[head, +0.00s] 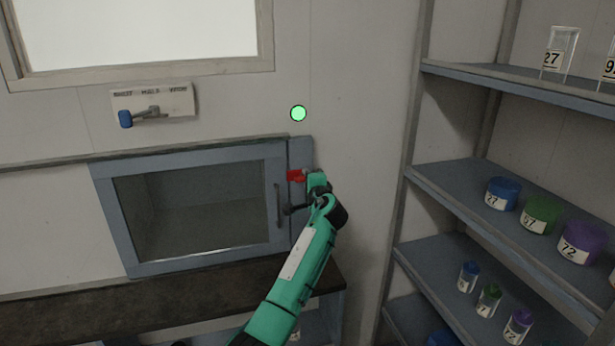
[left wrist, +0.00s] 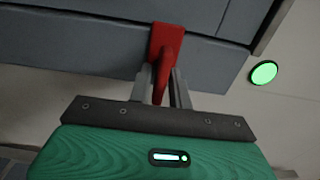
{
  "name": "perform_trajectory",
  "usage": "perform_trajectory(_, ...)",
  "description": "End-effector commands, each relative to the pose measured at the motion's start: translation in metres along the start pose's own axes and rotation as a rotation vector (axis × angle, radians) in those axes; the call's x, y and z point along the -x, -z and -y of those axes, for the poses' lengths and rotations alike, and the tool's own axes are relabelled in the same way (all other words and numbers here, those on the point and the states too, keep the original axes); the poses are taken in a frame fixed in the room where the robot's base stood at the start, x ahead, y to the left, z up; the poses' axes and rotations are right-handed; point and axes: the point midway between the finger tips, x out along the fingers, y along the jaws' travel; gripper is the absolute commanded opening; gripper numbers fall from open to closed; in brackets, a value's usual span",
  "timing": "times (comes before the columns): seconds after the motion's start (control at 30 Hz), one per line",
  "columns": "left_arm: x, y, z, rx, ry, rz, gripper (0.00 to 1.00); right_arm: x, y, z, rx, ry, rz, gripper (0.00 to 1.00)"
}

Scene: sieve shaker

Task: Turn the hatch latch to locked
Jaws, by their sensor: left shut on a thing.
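The red hatch latch (head: 296,175) sits on the blue-grey frame at the right side of the hatch (head: 200,266). The hatch door is shut, with a glass pane and a dark vertical handle (head: 278,206). My left gripper (head: 311,178) is at the latch. In the left wrist view the red latch (left wrist: 166,50) runs down between the fingers of my left gripper (left wrist: 163,88), which is shut on it. The gripper hides part of the latch in the head view. My right gripper is not in view.
A round green light (head: 298,113) glows on the wall above the latch. A labelled plate with a blue-ended lever (head: 125,118) is at upper left. Shelves (head: 470,185) with jars stand close on the right. A dark counter (head: 100,317) runs below the hatch.

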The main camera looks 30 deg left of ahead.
Motion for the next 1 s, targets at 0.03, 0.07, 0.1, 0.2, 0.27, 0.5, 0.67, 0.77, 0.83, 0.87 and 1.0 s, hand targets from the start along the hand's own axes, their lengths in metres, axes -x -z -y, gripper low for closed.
perform_trajectory(0.03,-0.0002,-0.0002,0.0006,-0.008,0.001,0.0,0.0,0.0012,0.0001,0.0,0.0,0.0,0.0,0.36)
perform_trajectory(0.07,-0.0002,-0.0001,0.0005,-0.012,0.001,0.0,0.0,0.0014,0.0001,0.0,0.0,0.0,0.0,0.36)
perform_trajectory(0.1,-0.0001,-0.0001,0.0003,-0.016,0.001,0.0,0.0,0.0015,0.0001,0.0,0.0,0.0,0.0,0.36)
perform_trajectory(0.2,-0.0001,-0.0001,0.0001,-0.021,0.001,0.0,0.0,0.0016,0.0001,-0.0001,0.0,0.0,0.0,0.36)
perform_trajectory(0.27,-0.0001,-0.0001,-0.0001,-0.022,0.001,0.0,0.0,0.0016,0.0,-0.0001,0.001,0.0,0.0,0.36)
perform_trajectory(0.5,-0.0001,-0.0001,-0.0001,-0.021,0.001,0.0,0.0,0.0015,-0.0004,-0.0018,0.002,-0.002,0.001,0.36)
perform_trajectory(0.67,-0.0001,-0.0001,-0.0001,-0.02,0.0,0.0,0.33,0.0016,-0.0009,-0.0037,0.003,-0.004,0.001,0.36)
perform_trajectory(0.77,-0.0001,-0.0001,0.0,-0.02,0.0,0.0,0.33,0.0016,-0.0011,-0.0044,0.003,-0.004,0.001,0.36)
perform_trajectory(0.83,0.0001,0.0,0.0,-0.02,0.0,0.0,0.33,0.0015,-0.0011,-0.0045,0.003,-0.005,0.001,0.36)
perform_trajectory(0.87,0.0004,0.0,-0.0002,-0.02,0.0,0.0,0.33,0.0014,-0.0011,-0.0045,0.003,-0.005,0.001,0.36)
perform_trajectory(1.0,0.0077,0.0005,-0.0014,-0.018,0.001,-0.001,0.33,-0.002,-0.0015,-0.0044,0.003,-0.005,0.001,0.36)
